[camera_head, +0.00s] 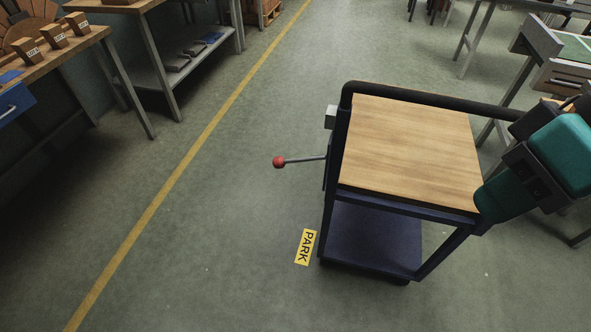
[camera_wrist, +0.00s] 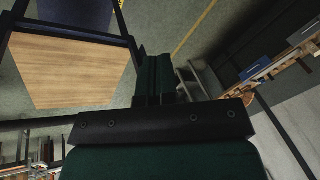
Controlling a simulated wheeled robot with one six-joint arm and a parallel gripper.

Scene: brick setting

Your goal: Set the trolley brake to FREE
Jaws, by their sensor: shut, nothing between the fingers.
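The trolley (camera_head: 410,150) has a wooden top and a dark blue frame with a lower shelf. Its brake lever (camera_head: 305,160) is a thin grey rod ending in a red ball knob (camera_head: 279,162), sticking out roughly level to the left. A yellow PARK label (camera_head: 305,247) shows below the lever, beside the trolley's front left corner. I see no FREE label. In the wrist view my gripper (camera_wrist: 158,78) is shut and empty, with the trolley top (camera_wrist: 75,70) to its left. I cannot make out the lever there. My gripper is apart from the knob.
My arm crosses the trolley's right side in the head view. Workbenches with small labelled blocks (camera_head: 54,36) stand at the left, and another bench (camera_head: 555,50) at the upper right. A yellow floor line (camera_head: 185,170) runs left of the lever. The floor around the knob is clear.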

